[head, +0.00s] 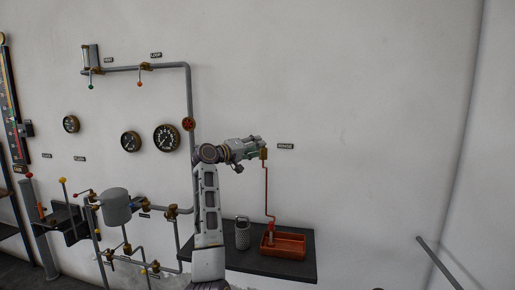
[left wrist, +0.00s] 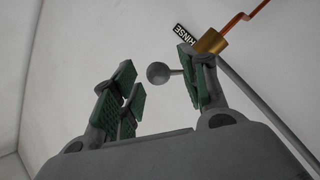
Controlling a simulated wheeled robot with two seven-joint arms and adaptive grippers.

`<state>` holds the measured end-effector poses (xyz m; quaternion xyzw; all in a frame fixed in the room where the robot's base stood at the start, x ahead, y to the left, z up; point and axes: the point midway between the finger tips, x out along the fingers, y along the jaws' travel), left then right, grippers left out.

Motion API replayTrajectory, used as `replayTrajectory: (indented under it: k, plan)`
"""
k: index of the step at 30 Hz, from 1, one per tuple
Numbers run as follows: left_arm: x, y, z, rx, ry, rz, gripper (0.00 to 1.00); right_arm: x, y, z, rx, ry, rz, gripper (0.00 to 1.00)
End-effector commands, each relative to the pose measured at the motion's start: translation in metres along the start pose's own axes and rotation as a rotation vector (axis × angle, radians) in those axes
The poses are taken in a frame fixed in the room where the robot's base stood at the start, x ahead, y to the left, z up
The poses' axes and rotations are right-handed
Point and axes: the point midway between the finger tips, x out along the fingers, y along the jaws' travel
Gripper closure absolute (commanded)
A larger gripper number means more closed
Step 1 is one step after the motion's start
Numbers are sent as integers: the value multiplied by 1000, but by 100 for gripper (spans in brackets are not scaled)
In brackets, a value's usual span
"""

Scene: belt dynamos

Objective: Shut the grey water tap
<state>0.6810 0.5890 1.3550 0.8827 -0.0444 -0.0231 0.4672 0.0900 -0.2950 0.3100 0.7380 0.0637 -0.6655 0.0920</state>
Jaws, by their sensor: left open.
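The grey tap shows in the left wrist view as a grey ball knob (left wrist: 158,73) on a short thin stem. Its brass body (left wrist: 210,42) is beside the RINSE label (left wrist: 186,36). In the head view the brass body (head: 264,154) sits on the wall, and the knob is hidden by my gripper. My left gripper (head: 258,144) is at the tap, pointing right. In the left wrist view its green-padded jaws (left wrist: 160,90) are open, with the knob seen between them, closer to the right finger. I cannot tell whether they touch. My right gripper is not in view.
A red pipe (head: 266,190) runs from the tap down to a red tray (head: 305,245) on a dark shelf (head: 232,259). A grey perforated cylinder (head: 242,234) stands there. Grey pipes (head: 190,90) with valves and gauges are to the left. The wall to the right is bare.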

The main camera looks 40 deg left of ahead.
Motion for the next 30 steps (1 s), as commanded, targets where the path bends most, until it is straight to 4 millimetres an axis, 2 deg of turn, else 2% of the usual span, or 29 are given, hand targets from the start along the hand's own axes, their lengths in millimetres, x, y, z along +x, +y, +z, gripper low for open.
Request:
replayTrajectory:
  k: [18,24,30]
  plan:
    - [-83,0,-1,2,3,1,56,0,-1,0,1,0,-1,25]
    - [-99,1,-1,0,3,3,56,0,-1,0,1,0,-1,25]
    - [-103,1,0,0,2,2,56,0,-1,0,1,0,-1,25]
